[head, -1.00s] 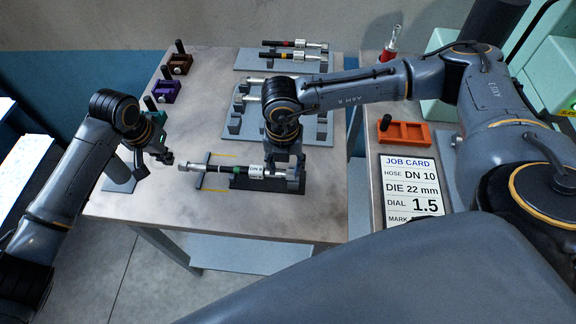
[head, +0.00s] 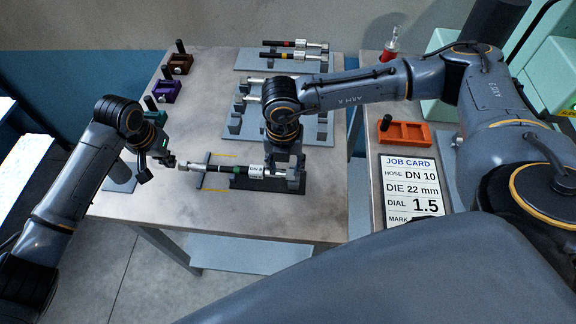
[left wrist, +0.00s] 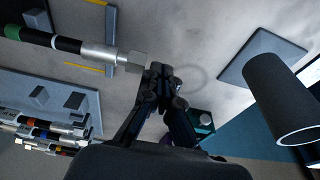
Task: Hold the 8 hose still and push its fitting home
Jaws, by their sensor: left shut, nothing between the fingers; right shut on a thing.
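Racks with other hoses (head: 290,57) stand at the back. Purple (head: 166,91), brown and teal holders line the left edge. A job card (head: 411,188) reading DN 10, 22 mm, 1.5 and an orange tray (head: 404,134) lie right.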

